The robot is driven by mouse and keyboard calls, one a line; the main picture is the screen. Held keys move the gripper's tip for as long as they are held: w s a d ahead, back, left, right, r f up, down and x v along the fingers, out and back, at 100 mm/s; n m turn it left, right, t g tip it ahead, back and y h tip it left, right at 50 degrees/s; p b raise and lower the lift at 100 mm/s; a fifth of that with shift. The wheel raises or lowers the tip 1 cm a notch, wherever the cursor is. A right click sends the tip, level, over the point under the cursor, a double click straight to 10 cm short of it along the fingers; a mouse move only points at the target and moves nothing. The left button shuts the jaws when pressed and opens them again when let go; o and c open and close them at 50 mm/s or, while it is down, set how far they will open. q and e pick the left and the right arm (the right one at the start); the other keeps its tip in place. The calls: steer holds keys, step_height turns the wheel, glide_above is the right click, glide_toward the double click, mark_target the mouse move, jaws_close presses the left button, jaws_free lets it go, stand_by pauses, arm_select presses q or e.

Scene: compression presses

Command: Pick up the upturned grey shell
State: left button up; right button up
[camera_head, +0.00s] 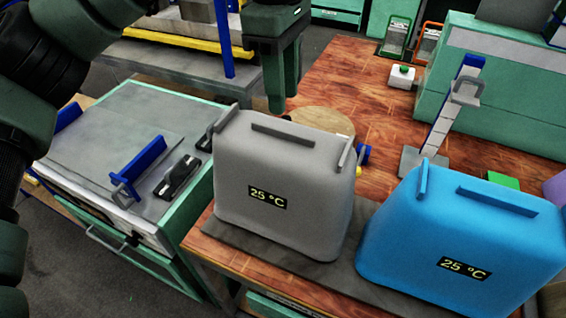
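The grey shell (280,170) stands on a dark grey mat (270,243) at the near end of the wooden bench. Its front label reads "25 °C", and dark grey strips sit along its top and side edges. Its back and underside are hidden. My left gripper (284,106) points down above the bench, behind the shell in the picture and apart from it. Its two fingers look parted, one partly behind the other, with nothing seen between them. My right gripper is not in view.
A blue shell (460,235) stands close to the right of the grey one. A press with blue brackets (140,165) is at the left. A round wooden disc (325,118) lies behind the grey shell. A blue-and-grey stand (440,125) rises beyond. The bench's middle (345,80) is clear.

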mark_target(282, 130)
arm_select(q)
steer(key=shift+a+f+y, duration=0.35)
steer(key=shift+a+y, duration=0.05)
steer(key=f, duration=0.1)
steer(key=f+p, duration=0.1)
steer(key=f, duration=0.3)
steer(key=shift+w+d+f+p, duration=0.2)
steer(key=shift+w+d+p, duration=0.1)
steer(key=shift+w, duration=0.05)
steer(key=shift+f, duration=0.6)
jaws_close()
stand_by(0.3)
